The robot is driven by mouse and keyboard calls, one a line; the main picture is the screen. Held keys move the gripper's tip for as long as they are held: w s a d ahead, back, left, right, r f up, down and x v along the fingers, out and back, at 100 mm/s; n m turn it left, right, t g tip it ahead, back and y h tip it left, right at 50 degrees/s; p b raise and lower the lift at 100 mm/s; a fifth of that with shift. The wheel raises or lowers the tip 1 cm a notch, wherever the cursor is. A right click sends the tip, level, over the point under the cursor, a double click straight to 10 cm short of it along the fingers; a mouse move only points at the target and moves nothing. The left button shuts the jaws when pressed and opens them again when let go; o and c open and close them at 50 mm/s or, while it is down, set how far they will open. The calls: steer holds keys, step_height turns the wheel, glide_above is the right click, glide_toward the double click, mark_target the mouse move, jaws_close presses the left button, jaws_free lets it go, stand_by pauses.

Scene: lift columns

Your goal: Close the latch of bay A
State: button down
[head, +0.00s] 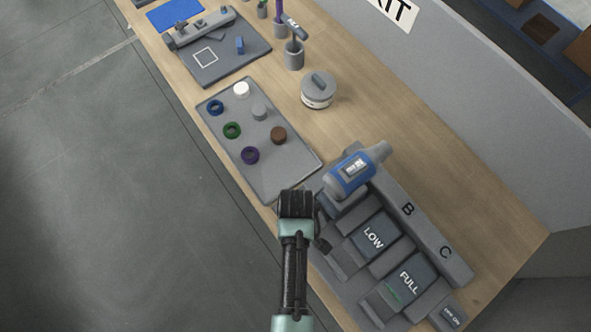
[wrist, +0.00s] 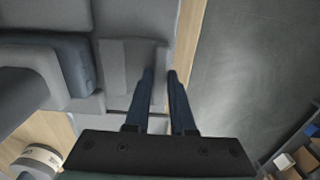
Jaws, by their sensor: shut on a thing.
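The grey charging rack (head: 425,230) stands at the right front of the bench, with B and C lettered on its back bar. My gripper (head: 302,200) is at the front of bay A. In the wrist view its two dark fingers (wrist: 160,74) are close together on a thin grey part, seemingly the latch of bay A (wrist: 132,62). The latch's exact angle is hard to tell. A dark blue block (wrist: 74,66) sits beside it.
Bay B holds a block marked LOW (head: 373,237) and bay C one marked FULL (head: 409,282). A grey tray (head: 285,172) with several rings and caps lies left of the rack. A round lidded container (head: 317,92) stands behind. The floor (head: 110,200) left is clear.

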steer(key=shift+w+d, duration=0.8)
steer(key=shift+d, duration=0.25)
steer(key=c, duration=0.8)
jaws_free()
steer(key=shift+d, duration=0.1)
steer(key=shift+o, duration=0.2)
steer(key=shift+r, duration=0.25)
step_height(320, 180, up, 13)
steer(key=b, duration=0.1)
steer(key=shift+f, duration=0.2)
